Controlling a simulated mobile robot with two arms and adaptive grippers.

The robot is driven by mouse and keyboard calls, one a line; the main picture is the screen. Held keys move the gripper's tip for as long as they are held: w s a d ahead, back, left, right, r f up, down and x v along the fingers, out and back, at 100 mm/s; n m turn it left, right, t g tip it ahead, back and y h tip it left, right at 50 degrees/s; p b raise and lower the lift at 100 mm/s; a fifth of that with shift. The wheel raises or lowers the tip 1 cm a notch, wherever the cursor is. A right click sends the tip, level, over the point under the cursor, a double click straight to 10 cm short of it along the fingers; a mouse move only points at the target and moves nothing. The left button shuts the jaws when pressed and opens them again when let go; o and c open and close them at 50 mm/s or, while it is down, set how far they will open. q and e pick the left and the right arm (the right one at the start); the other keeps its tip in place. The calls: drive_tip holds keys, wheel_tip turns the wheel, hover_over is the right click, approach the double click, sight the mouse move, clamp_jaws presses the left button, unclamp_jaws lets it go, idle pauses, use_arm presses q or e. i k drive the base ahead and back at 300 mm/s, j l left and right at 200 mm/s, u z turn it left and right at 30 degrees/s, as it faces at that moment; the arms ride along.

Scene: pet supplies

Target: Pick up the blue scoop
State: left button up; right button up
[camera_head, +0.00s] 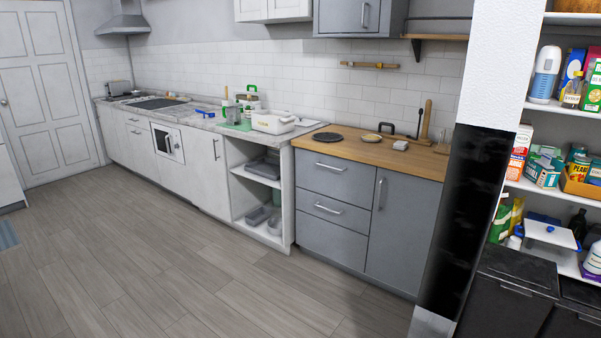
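Neither of my grippers is in view.
A white lidded container (273,122) stands right of the blue object. A wood counter (380,148) continues rightward, holding a dark round plate (328,137). A white and black upright (478,190) and stocked shelves (560,110) stand at right. The wood floor (170,260) is clear.

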sight(210, 115)
drive_tip(key=i+u, duration=0.45)
drive_tip(key=i+l+u, duration=0.15)
drive_tip(key=i+u, duration=0.25)
drive_tip(key=i+j+u, duration=0.1)
drive_tip(key=i+u, duration=0.25)
drive_tip(key=i, duration=0.2)
drive_tip(key=i+u, duration=0.3)
drive_tip(key=i, duration=0.25)
